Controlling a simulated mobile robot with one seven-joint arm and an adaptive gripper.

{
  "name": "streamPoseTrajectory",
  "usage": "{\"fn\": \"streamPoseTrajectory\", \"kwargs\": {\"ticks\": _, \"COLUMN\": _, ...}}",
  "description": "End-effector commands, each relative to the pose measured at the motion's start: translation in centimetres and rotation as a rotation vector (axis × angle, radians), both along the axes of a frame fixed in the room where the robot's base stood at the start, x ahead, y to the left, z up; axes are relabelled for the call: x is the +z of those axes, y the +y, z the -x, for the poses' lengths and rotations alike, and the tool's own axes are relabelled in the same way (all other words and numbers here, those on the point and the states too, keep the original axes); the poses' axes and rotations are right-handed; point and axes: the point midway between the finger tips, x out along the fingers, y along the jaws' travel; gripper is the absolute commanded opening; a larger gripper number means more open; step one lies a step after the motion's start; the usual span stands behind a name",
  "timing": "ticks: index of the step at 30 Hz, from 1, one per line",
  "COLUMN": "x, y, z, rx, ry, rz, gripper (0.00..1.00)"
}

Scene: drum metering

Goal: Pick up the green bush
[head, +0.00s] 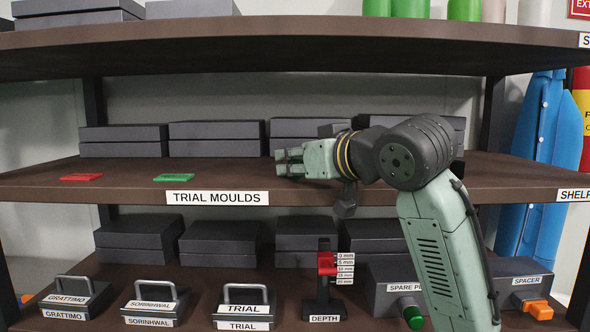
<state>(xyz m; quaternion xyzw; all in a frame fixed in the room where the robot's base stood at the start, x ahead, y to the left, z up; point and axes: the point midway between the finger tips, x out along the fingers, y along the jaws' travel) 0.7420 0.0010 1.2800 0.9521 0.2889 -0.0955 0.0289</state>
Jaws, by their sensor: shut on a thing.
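My gripper (280,162) reaches left over the middle shelf, in front of the dark boxes. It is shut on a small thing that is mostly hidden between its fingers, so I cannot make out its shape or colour. A flat green piece (173,177) lies on the middle shelf, left of my gripper and apart from it. A green round part (412,317) sticks out of the front of the block labelled SPARE (388,287) on the lower shelf. I cannot tell for sure which of these is the green bush.
A flat red piece (81,177) lies further left on the middle shelf (130,185). Dark lidded boxes (123,140) line its back. Handled blocks (243,307) and a red-topped depth stand (325,285) stand below. The upper shelf (200,45) hangs above my gripper.

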Motion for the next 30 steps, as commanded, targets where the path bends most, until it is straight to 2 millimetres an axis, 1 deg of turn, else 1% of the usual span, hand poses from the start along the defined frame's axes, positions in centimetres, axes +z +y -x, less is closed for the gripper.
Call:
{"fn": "streamPoseTrajectory", "kwargs": {"ticks": 1, "x": 0.0, "y": 0.0, "z": 0.0, "rx": 0.0, "ry": 0.0, "rz": 0.0, "gripper": 0.11}}
{"fn": "streamPoseTrajectory", "kwargs": {"ticks": 6, "x": 0.0, "y": 0.0, "z": 0.0, "rx": 0.0, "ry": 0.0, "rz": 0.0, "gripper": 0.0}}
{"fn": "streamPoseTrajectory", "kwargs": {"ticks": 15, "x": 0.1, "y": 0.0, "z": 0.0, "rx": 0.0, "ry": 0.0, "rz": 0.0, "gripper": 0.0}}
{"fn": "streamPoseTrajectory", "kwargs": {"ticks": 19, "x": 0.6, "y": 0.0, "z": 0.0, "rx": 0.0, "ry": -0.001, "rz": 0.0, "gripper": 0.0}}
{"fn": "streamPoseTrajectory", "kwargs": {"ticks": 23, "x": 2.1, "y": 0.0, "z": 0.0, "rx": -0.001, "ry": -0.002, "rz": 0.0, "gripper": 0.0}}
{"fn": "streamPoseTrajectory", "kwargs": {"ticks": 30, "x": 6.9, "y": 0.1, "z": 0.1, "rx": 0.001, "ry": -0.003, "rz": 0.0, "gripper": 0.0}}
